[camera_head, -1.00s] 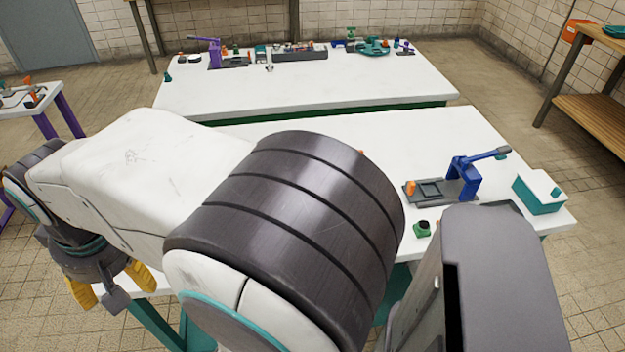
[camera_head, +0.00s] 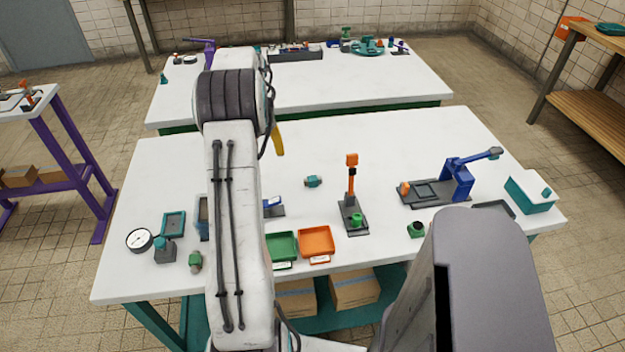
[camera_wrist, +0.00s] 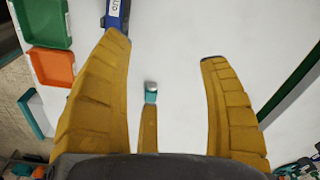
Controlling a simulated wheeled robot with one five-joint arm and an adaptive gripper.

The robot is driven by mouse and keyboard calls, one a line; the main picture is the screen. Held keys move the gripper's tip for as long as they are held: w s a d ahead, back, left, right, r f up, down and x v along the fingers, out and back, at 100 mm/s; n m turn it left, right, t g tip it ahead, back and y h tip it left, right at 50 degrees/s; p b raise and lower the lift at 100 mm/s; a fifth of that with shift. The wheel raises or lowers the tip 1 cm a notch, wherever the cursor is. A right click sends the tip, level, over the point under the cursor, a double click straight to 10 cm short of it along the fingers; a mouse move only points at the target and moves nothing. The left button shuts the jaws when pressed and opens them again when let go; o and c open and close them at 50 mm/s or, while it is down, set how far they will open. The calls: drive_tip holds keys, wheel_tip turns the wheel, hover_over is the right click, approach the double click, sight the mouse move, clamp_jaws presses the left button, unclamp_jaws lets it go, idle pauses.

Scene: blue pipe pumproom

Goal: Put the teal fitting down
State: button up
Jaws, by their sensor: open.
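A small teal fitting (camera_head: 313,181) with a pale end lies on the white near table (camera_head: 300,140), between a blue-and-grey device and the orange-topped stand. In the wrist view, a teal fitting (camera_wrist: 151,93) with a pale cap shows just beyond the tip of the middle finger. My gripper (camera_wrist: 160,70) has its yellow fingers spread wide and nothing between them. In the head view, one yellow finger of my gripper (camera_head: 279,140) shows behind my arm, to the left of and beyond the fitting. The rest of the gripper is hidden.
Green tray (camera_head: 282,246), orange tray (camera_head: 316,241), orange-topped stand (camera_head: 352,200) and blue lever press (camera_head: 455,182) stand on the near table. A gauge (camera_head: 140,240) is at its left. The table's back middle is clear.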

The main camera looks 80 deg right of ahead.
sight(313, 180)
drive_tip(key=s+d+f+m, duration=0.1)
drive_tip(key=s+d+f, duration=0.1)
drive_tip(key=s, duration=0.2)
drive_tip(key=s+d+f+m, duration=0.2)
drive_tip(key=s, duration=0.2)
drive_tip(key=s+d+f+m, duration=0.2)
drive_tip(key=s, duration=0.2)
drive_tip(key=shift+s+f+y+p, duration=0.15)
drive_tip(key=shift+f+y+p, duration=0.15)
drive_tip(key=shift+s+f+p, duration=0.1)
drive_tip(key=shift+f+p, duration=0.5)
drive_tip(key=shift+f, duration=2.95)
drive_tip(key=shift+o, duration=0.2)
clamp_jaws()
